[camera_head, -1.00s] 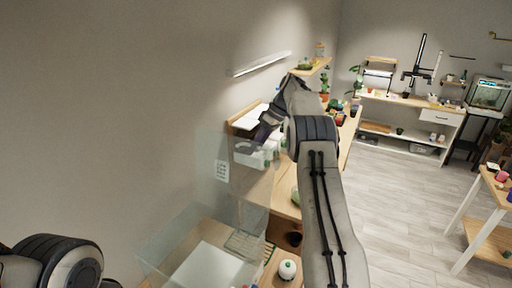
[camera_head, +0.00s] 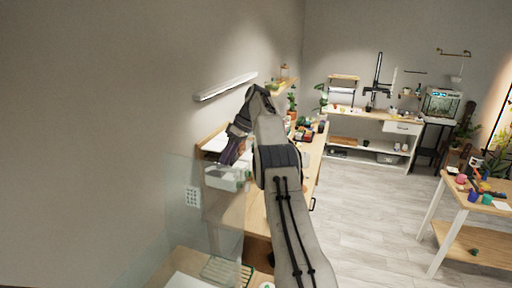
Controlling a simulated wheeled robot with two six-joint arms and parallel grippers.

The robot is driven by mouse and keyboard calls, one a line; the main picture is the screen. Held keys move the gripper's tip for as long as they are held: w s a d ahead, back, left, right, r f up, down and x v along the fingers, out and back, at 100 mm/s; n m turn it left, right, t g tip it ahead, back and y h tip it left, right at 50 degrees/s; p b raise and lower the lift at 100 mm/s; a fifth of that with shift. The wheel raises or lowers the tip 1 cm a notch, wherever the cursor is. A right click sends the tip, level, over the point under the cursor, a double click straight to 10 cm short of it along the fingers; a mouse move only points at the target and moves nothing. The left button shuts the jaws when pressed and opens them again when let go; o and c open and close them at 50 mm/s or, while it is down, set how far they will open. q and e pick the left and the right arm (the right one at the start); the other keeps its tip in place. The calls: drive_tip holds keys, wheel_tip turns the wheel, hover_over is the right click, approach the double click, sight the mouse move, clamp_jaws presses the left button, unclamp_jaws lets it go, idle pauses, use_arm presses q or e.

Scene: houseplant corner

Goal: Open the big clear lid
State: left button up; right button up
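The big clear lid (camera_head: 182,222) shows as a see-through panel at the lower left, standing roughly upright near the wall, with a small white label on it. Below it is the wooden surface with a pale sheet, partly cut off by the bottom edge. My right gripper (camera_head: 234,150) is at the end of my grey arm, above and to the right of the lid's label, in front of a white tray. Its fingers look dark and blurred against the background, and I cannot tell how far apart they are. My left gripper is out of view.
A white tray (camera_head: 222,179) stands on the wooden bench along the wall. A white wall light (camera_head: 226,86) is mounted above. A shelf unit (camera_head: 372,118) stands at the back, and a wooden table (camera_head: 480,196) at the right. The floor between is clear.

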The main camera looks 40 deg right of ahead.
drive_tip(key=s+d+r+b, duration=0.2)
drive_tip(key=s+d+r, duration=0.4)
drive_tip(key=s, duration=0.3)
drive_tip(key=shift+v, duration=0.9)
drive_tip(key=shift+s, duration=0.2)
